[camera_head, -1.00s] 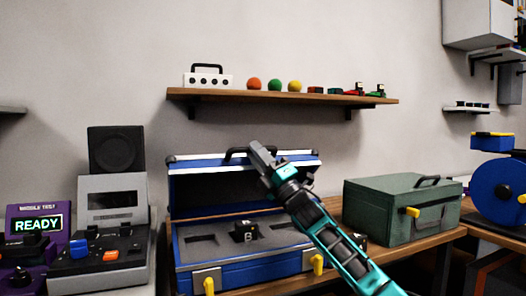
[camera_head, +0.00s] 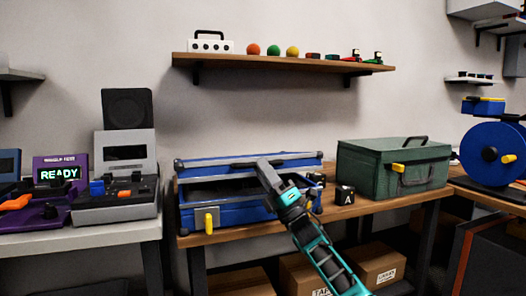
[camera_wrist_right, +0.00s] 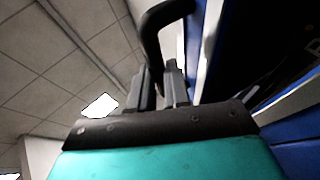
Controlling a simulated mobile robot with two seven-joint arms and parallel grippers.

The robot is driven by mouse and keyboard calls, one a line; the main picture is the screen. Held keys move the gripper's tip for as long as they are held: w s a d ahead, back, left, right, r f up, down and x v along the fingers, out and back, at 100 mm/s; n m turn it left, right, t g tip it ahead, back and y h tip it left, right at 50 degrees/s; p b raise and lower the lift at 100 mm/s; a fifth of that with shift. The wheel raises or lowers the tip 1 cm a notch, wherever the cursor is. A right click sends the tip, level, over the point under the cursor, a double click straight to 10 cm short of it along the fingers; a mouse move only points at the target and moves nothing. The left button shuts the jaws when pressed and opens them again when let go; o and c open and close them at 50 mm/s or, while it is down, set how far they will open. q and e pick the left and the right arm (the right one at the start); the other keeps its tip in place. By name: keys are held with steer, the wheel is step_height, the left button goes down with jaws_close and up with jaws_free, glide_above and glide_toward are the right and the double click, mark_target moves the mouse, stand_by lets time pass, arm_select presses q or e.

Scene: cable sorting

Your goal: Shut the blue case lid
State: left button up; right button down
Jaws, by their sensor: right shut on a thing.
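The blue case (camera_head: 240,212) stands on the wooden table. Its lid (camera_head: 215,168) is partly lowered and tilted over the tray, with a dark gap still showing between lid and base. My right gripper (camera_head: 264,166) is at the lid's front edge, shut on the black lid handle. The right wrist view shows the curved handle (camera_wrist_right: 155,28) running into my finger tips (camera_wrist_right: 163,88), with the blue lid to the right. The yellow latch (camera_head: 209,222) on the left front hangs down. The case's inside is mostly hidden. My left gripper is out of view.
A black cube marked A (camera_head: 345,196) lies on the table just right of the case. A green case (camera_head: 392,170) stands further right. A grey console (camera_head: 118,200) is to the left. A shelf (camera_head: 285,64) with small objects hangs above.

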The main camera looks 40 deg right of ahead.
steer(key=shift+h, duration=0.3)
steer(key=shift+s+f, duration=0.2)
steer(key=shift+f, duration=2.9)
steer(key=shift+a, duration=0.1)
steer(key=c, duration=1.4)
jaws_free()
steer(key=shift+w+f, duration=0.15)
steer(key=o, duration=0.3)
steer(key=shift+s+f, duration=0.25)
steer(key=shift+f, duration=0.15)
steer(key=v, duration=1.2)
steer(key=shift+s+r, duration=0.15)
steer(key=shift+r, duration=0.1)
